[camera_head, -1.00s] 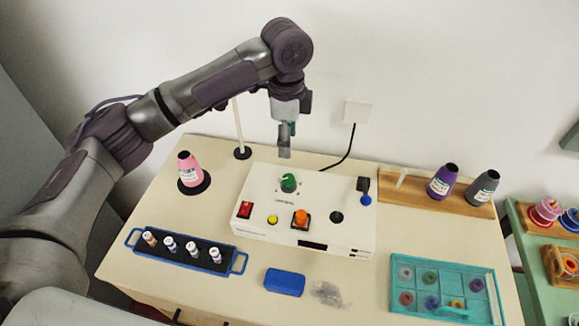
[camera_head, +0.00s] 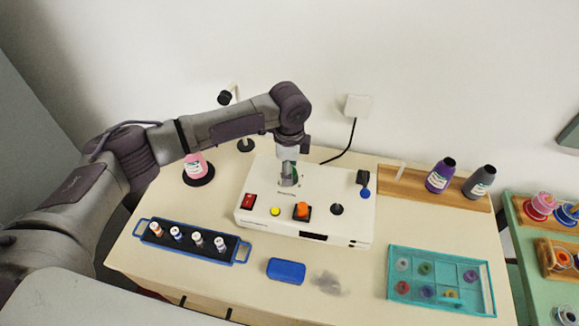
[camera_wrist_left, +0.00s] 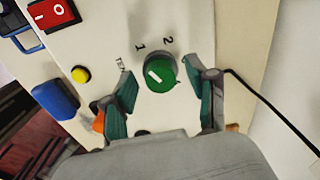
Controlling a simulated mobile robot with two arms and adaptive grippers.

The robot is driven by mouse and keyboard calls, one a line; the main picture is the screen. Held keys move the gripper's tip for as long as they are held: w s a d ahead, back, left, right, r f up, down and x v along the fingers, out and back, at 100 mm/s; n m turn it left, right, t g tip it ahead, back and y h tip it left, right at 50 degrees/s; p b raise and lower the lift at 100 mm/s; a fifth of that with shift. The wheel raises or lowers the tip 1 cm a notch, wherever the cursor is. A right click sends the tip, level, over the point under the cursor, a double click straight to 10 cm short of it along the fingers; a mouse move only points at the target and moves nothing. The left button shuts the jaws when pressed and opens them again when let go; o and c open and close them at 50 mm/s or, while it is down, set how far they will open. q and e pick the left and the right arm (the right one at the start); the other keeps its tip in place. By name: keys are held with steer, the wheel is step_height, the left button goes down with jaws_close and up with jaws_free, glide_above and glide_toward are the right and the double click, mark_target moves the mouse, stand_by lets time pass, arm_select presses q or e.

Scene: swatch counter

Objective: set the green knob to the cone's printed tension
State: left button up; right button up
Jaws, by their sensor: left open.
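The green knob (camera_wrist_left: 160,72) sits on the white machine box (camera_head: 250,221), with a white mark on its top.
The box also carries a red switch (camera_head: 249,201), yellow button (camera_head: 275,211), orange button (camera_head: 301,210) and black knob (camera_head: 337,209). Purple (camera_head: 440,177) and grey (camera_head: 479,182) cones stand on a wooden rack. A blue vial tray (camera_head: 155,242) and teal case (camera_head: 391,270) lie in front.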

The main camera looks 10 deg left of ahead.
arm_select(q)
steer(key=c, duration=0.4)
jaws_close()
steer(key=shift+r+m, duration=0.1)
steer(key=shift+m, duration=0.2)
steer(key=shift+m+p, duration=0.75)
steer(key=shift+m, duration=0.15)
steer(key=m+p, duration=0.1)
steer(key=m, duration=0.1)
steer(key=shift+m, duration=0.3)
steer(key=m, duration=0.3)
steer(key=shift+p, duration=0.3)
steer(key=shift+w+m, duration=0.1)
steer(key=shift+m, duration=1.8)
